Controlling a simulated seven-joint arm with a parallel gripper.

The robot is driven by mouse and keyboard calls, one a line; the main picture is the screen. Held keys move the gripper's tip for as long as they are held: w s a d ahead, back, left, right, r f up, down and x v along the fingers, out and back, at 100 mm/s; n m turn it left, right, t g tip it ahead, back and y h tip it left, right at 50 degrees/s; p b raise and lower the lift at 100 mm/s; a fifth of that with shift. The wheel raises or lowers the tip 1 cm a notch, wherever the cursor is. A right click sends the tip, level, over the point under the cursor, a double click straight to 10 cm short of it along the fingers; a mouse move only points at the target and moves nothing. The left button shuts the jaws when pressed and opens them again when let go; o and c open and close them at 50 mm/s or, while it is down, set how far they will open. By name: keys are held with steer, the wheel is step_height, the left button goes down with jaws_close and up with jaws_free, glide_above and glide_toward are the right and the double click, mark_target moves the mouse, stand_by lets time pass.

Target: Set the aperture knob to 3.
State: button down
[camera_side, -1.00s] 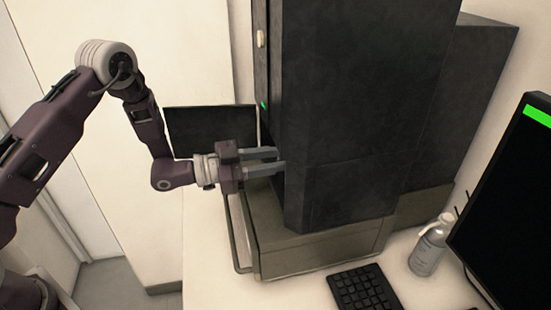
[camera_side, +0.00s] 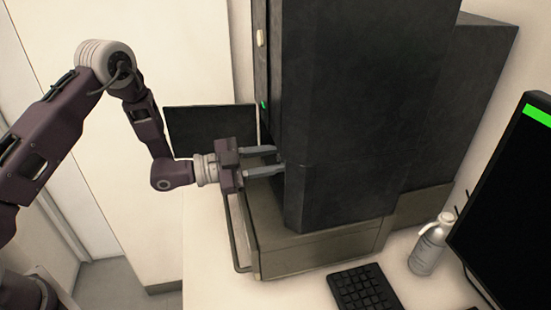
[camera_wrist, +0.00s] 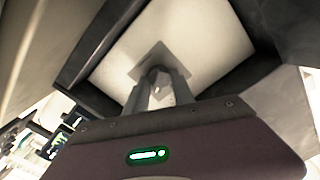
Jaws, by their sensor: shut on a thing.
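The microscope (camera_side: 350,120) is a tall dark cabinet on a grey-green base. My gripper (camera_side: 279,159) reaches level from the left, its fingertips at the cabinet's left-facing side. In the wrist view, my gripper (camera_wrist: 156,82) is shut on a small grey knob (camera_wrist: 157,72), which I take to be the aperture knob. The knob sits in front of a grey, diamond-looking plate (camera_wrist: 146,60) on a pale panel. The fingers cover much of the knob. I cannot read its setting or any numbers. In the side view the knob is hidden.
A dark flat screen (camera_side: 205,130) stands behind my gripper. A handrail (camera_side: 238,255) runs along the base's left side. A keyboard (camera_side: 364,289), a bottle (camera_side: 429,247) and a monitor (camera_side: 515,200) are on the table to the right. A green light (camera_side: 264,105) shows on the cabinet.

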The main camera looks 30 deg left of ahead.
steer(key=c, duration=1.1)
jaws_free()
steer(key=v, duration=0.7)
steer(key=shift+s, duration=0.1)
